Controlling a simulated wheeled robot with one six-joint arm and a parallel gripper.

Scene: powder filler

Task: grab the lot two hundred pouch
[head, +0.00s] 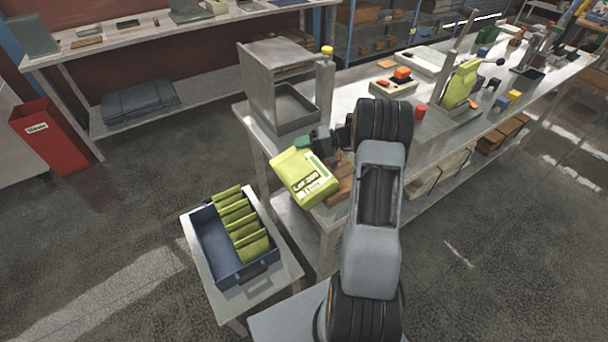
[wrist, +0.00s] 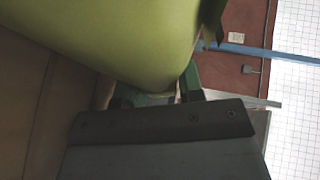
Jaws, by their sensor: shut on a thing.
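A yellow-green pouch (head: 304,178) marked "LOT 200" is at the near left corner of the long workbench in the head view. My gripper (head: 322,150) is shut on its upper edge. In the wrist view the pouch (wrist: 130,40) fills the upper part, and the green fingers of my gripper (wrist: 150,98) meet at its end. The pouch is tilted. I cannot tell whether its lower end touches the bench or the brown blocks beside it.
A blue bin (head: 207,250) with several green pouches stands on a small table at lower left. A grey open-fronted box (head: 265,95) is just behind the held pouch. Brown blocks (head: 343,183) lie at its right. A red bin (head: 45,140) stands at far left.

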